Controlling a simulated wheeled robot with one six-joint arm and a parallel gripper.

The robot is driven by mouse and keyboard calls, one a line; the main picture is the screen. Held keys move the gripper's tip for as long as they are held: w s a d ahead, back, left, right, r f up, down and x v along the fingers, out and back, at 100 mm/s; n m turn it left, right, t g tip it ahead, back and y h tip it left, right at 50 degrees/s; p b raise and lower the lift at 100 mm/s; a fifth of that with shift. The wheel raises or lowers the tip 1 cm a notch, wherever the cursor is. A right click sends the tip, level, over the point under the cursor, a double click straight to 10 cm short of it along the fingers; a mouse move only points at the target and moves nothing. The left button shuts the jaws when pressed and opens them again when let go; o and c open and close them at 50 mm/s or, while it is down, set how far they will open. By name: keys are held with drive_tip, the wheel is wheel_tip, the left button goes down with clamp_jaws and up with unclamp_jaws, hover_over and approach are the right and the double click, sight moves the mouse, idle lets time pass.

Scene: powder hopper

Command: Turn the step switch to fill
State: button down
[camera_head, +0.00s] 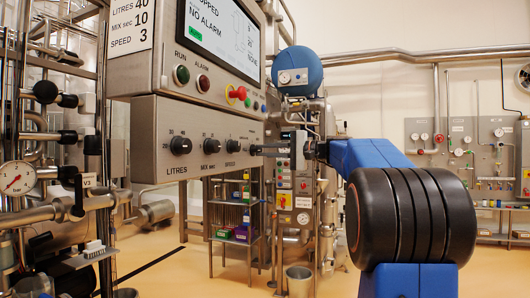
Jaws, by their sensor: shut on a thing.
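The grey control box (150,120) hangs at the left, under the screen panel. Its front carries a row of black knobs. The step switch knob (254,149) is at the right end of the row, largely hidden by my gripper. My gripper (262,150) reaches in from the right and its fingers are shut around this knob. The knob's pointer and its printed positions are too small and covered to read.
The litres knob (180,145), mix knob (211,146) and speed knob (233,146) sit left of my gripper. Pipes and valves crowd the left. A shelf rack (233,210) stands behind.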

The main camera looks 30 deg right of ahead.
drive_tip(key=shift+f, duration=0.1)
idle(0.3)
drive_tip(key=c, duration=1.8)
unclamp_jaws()
drive_tip(key=shift+o, duration=0.2)
drive_tip(key=shift+s+d, duration=0.1)
drive_tip(key=v, duration=1.7)
